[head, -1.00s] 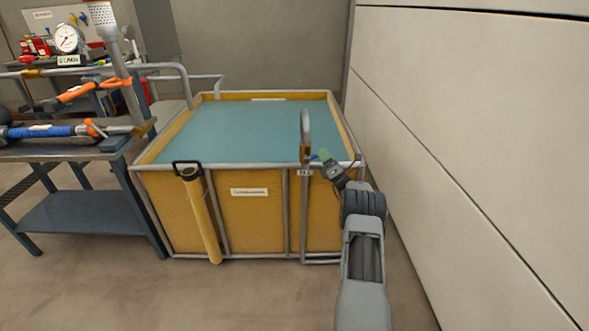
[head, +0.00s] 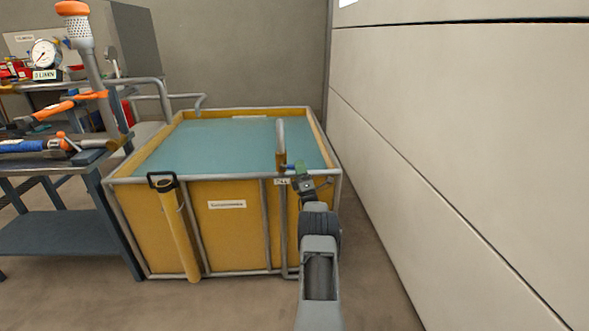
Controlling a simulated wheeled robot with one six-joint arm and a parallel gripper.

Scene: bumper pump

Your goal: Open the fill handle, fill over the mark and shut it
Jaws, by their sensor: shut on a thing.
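The fill pipe (head: 281,135) is a grey bent tube on the near right rim of the yellow tank (head: 240,238). A brass valve (head: 281,160) sits low on it, above a small white label (head: 282,181). The fill handle (head: 290,167) is a small blue lever beside the valve, partly hidden by my gripper. My gripper (head: 298,170) is shut on it at the near right rim. Teal water (head: 215,145) stands in the tank. I cannot make out the mark or a stream from the pipe.
A yellow hand pump (head: 177,230) with a black handle leans on the tank's front. A workbench (head: 60,235) with orange and blue tools stands at left. A pale wall (head: 450,130) runs close along the right. Floor in front is clear.

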